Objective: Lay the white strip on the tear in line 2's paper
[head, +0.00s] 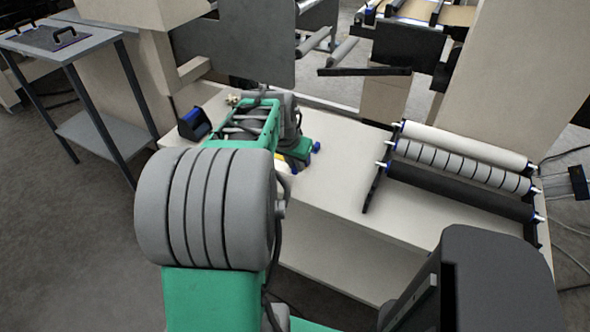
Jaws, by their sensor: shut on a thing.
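My gripper (297,161) is over the pale bench top, at the far end of my green and grey arm. The arm hides most of it, and its fingertips do not show clearly. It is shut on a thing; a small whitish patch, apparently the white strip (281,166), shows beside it. The strip's full shape is hidden. Brown paper (448,14) shows at the top right, beyond dark machine plates. I cannot tell whether it is line 2's paper, and no tear can be made out.
A roller rack with a white roller (465,146), a grooved grey roller (462,166) and a dark roller (460,191) stands on the bench (340,190) at right. A blue and black holder (195,123) sits at left. A grey side table (72,52) stands farther left.

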